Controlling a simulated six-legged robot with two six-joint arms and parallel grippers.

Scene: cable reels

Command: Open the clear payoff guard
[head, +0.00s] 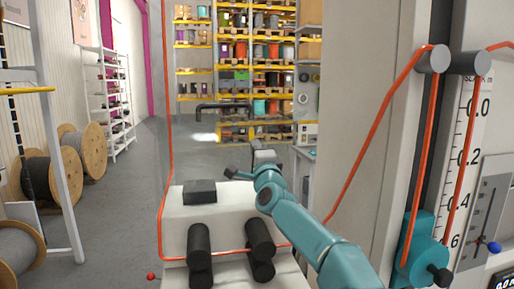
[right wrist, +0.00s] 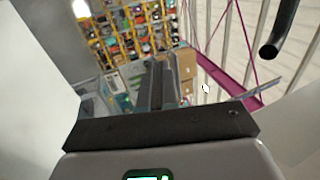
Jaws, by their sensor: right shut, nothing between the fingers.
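The clear payoff guard (head: 190,155) is a faint see-through panel behind the white roller block, and its outline is hard to make out. A black bar that looks like its handle (head: 222,106) runs level across its upper part. A black bar end, likely the same handle (right wrist: 281,32), shows at the top right of the right wrist view. My right gripper (head: 260,146) is below and right of the handle, apart from it. In the right wrist view its dark fingers (right wrist: 158,84) are together and hold nothing. My left gripper is out of view.
The white block (head: 180,225) carries black rollers (head: 260,240). An orange cable (head: 374,140) runs over grey pulleys (head: 433,59) by a tall pale column at the right. Wooden reels (head: 84,150) stand at the left. Floor between is clear.

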